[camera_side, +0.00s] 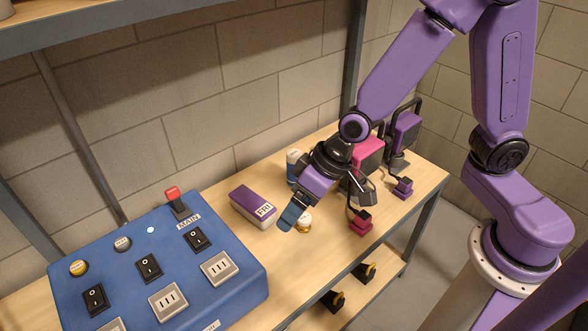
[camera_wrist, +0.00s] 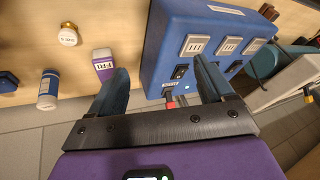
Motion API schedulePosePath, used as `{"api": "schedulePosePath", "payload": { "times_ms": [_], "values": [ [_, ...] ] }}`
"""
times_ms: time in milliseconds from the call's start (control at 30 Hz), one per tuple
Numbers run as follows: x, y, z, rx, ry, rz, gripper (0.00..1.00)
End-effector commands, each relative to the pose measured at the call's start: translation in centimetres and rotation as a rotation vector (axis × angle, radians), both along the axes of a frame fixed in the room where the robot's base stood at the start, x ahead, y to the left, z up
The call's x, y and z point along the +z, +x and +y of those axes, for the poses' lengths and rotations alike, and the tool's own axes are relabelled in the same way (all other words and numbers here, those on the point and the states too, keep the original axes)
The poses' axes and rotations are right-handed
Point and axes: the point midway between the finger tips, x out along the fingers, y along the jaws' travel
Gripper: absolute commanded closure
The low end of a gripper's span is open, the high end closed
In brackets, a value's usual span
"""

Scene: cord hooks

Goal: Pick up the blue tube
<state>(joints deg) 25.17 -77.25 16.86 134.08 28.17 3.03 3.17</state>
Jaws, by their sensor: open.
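My gripper (camera_side: 291,217) is tilted above the bench, in front of the tube in the side view. In the wrist view my gripper (camera_wrist: 163,82) has its two blue-grey fingers wide apart with nothing held between them.
A purple and white box (camera_side: 253,205) marked FRI and a small white and gold round item (camera_side: 304,222) are near the gripper. A blue switch panel (camera_side: 150,262) fills the left. Pink and purple devices with cords (camera_side: 369,150) stand at the right.

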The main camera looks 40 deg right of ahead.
Motion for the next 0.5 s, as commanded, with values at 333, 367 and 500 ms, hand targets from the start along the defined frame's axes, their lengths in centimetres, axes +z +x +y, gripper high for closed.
{"api": "schedulePosePath", "payload": {
  "times_ms": [333,367,500],
  "values": [
    [-8.2,13.2,-1.9,-0.598,-0.011,-0.277,0.19],
    [-8.8,14.0,-2.7,-0.647,-0.024,-0.309,0.19],
    [-11.3,16.4,-6.8,-0.849,-0.115,-0.476,0.19]
  ]
}}
